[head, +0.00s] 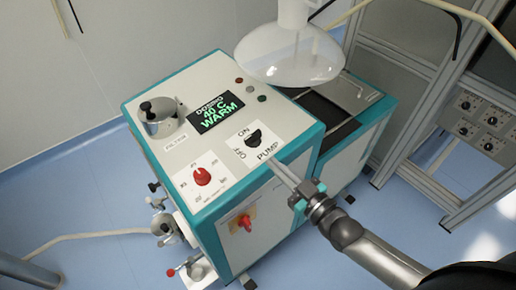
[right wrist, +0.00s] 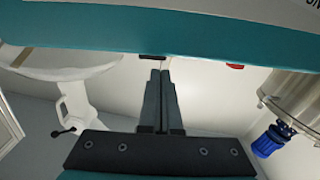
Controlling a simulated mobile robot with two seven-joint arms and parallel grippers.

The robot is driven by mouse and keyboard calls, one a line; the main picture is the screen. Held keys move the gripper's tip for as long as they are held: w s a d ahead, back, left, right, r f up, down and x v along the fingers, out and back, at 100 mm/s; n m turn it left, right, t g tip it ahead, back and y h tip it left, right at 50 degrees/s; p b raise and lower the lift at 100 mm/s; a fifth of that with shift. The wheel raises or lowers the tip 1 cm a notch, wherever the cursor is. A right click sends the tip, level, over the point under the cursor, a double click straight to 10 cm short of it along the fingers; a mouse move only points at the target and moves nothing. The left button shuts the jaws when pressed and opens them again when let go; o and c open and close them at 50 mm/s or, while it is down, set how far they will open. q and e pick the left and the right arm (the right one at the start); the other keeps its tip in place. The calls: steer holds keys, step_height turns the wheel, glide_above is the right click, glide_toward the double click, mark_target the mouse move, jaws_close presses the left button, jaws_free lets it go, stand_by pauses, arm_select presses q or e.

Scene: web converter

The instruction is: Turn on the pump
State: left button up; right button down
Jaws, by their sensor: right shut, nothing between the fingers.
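The pump switch is a black knob (head: 254,137) on a white plate marked ON, OFF and PUMP, on the sloped top of a white and teal machine (head: 215,195). I cannot tell clearly which mark the knob points to. My right gripper (head: 274,163) comes in from the lower right. Its fingers are shut and empty, with the tips near the PUMP label, below and right of the knob, apart from it. In the right wrist view, the shut fingers (right wrist: 160,74) point at a teal edge (right wrist: 160,36); the knob is not seen there. My left gripper is out of view.
A display (head: 215,108) reads DOSING 40 C WARM. A red knob (head: 202,176), a metal cylinder (head: 161,118) and a red-yellow switch (head: 243,222) are nearby. A clear dome (head: 289,55) hangs above the machine's back. A frame with dials (head: 470,115) stands right.

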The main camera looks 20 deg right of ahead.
mark_target(250, 141)
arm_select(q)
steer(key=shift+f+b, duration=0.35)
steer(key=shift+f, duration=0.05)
arm_select(e)
steer(key=shift+x, duration=3.55)
